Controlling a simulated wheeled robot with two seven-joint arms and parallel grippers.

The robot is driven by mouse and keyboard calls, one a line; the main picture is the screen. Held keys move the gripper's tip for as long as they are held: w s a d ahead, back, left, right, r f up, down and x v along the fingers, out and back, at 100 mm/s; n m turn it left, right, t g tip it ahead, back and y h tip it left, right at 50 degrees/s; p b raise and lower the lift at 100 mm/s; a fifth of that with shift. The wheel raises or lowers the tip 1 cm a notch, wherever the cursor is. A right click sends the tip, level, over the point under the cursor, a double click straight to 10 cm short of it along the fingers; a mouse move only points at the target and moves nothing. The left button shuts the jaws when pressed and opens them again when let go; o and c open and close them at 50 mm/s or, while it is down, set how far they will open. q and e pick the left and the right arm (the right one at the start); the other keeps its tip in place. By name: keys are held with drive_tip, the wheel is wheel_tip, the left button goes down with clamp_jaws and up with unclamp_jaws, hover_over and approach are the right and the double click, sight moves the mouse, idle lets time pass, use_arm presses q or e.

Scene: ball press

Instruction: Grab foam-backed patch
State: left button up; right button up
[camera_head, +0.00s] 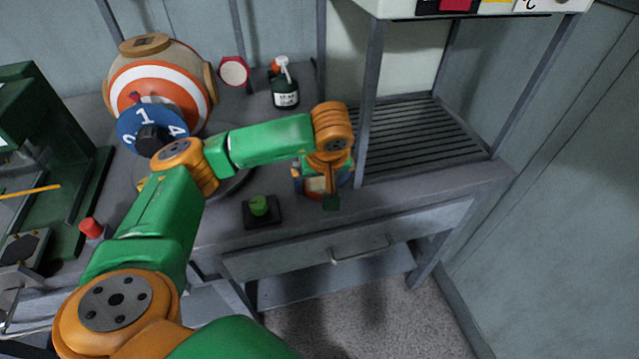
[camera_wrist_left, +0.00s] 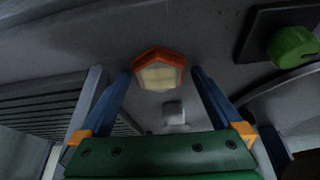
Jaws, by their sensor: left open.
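An orange-rimmed, many-sided piece with a cream face, which looks like the foam-backed patch (camera_wrist_left: 158,72), lies on the grey worktop in the left wrist view. It sits between and just beyond the blue fingertips of my left gripper (camera_wrist_left: 160,80), which is open and empty. In the head view my left gripper (camera_head: 322,188) points down over the worktop near its front edge. A cream and orange bit there, likely the patch (camera_head: 316,184), is mostly hidden by the gripper. My right gripper is not in view.
A black box with a green button (camera_head: 259,207) stands close left of the gripper. A slatted rack with posts (camera_head: 425,140) stands close right. A pump bottle (camera_head: 285,88) and a striped orange ball machine (camera_head: 160,88) stand behind. A drawer (camera_head: 345,250) is below.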

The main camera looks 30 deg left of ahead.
use_arm(q)
drive_tip(key=c, duration=1.3)
drive_tip(key=shift+o, duration=0.2)
drive_tip(key=shift+r, duration=0.1)
